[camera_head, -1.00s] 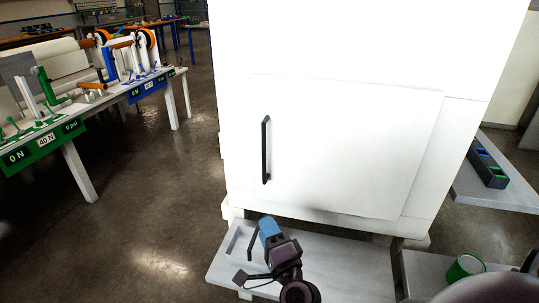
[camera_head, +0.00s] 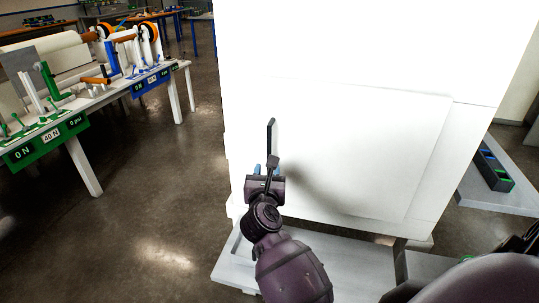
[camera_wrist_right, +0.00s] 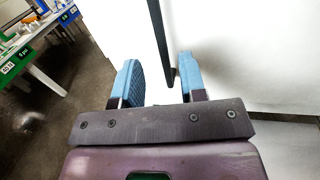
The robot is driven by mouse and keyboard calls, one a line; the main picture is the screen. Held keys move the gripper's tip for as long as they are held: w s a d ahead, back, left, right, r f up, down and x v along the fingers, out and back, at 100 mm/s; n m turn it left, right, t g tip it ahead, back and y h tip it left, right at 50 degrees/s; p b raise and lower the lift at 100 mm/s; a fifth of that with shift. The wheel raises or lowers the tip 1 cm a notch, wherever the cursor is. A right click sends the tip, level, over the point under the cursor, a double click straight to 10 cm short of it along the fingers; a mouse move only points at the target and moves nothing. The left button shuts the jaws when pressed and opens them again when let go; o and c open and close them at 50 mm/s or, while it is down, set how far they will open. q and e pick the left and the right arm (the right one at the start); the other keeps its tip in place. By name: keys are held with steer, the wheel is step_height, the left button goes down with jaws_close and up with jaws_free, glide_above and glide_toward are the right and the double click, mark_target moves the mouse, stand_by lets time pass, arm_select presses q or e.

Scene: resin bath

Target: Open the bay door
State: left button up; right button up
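The bay door (camera_head: 375,150) is a white panel on the front of a large white cabinet, and it looks shut. Its upright black handle (camera_head: 271,133) is near the door's left edge; its lower part is hidden behind my right gripper (camera_head: 265,168). In the right wrist view, the two blue fingers of my right gripper (camera_wrist_right: 160,74) are spread apart. The lower end of the handle (camera_wrist_right: 159,35) appears between them, nearer the right finger. I cannot tell whether they touch. My left gripper is not in view.
A grey ledge (camera_head: 226,273) juts out below the cabinet. A table with a green-fronted display (camera_head: 45,140) stands at the left, with open floor (camera_head: 160,190) between. A dark tray (camera_head: 494,170) lies on a grey surface at the right.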

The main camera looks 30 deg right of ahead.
steer(key=x, duration=0.7)
steer(key=shift+w+d, duration=0.25)
steer(key=shift+w, duration=0.1)
jaws_close()
